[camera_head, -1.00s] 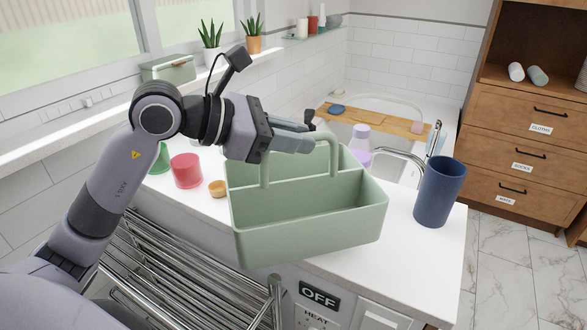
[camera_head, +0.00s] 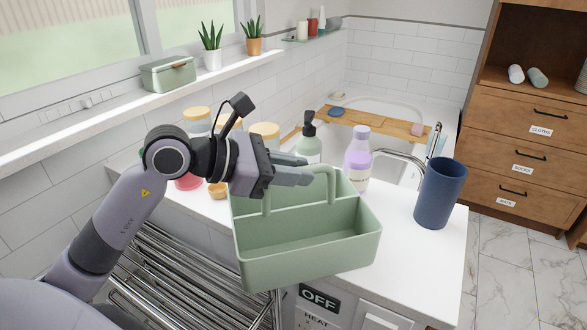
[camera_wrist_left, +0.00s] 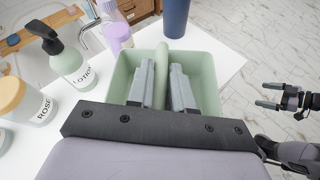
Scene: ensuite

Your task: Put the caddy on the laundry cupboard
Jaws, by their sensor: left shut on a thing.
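The caddy (camera_head: 310,243) is a pale green, empty two-compartment tray with an arched handle. My left gripper (camera_head: 305,177) is shut on the handle, also seen between the fingers in the left wrist view (camera_wrist_left: 162,75). The caddy hangs roughly level, its lower front overlapping the white counter's front edge; I cannot tell if it touches the counter. My right gripper (camera_wrist_left: 268,95) is open and empty over the floor at the right of the wrist view. A wooden unit with labelled drawers (camera_head: 522,130) stands at the far right; I cannot tell if it is the laundry cupboard.
A blue tumbler (camera_head: 440,193) stands on the counter (camera_head: 385,270), right of the caddy. Behind the caddy are a green pump bottle (camera_head: 309,145), a purple bottle (camera_head: 357,157) and several jars. A chrome towel rail (camera_head: 185,270) lies below left. Marble floor (camera_head: 500,265) is clear at right.

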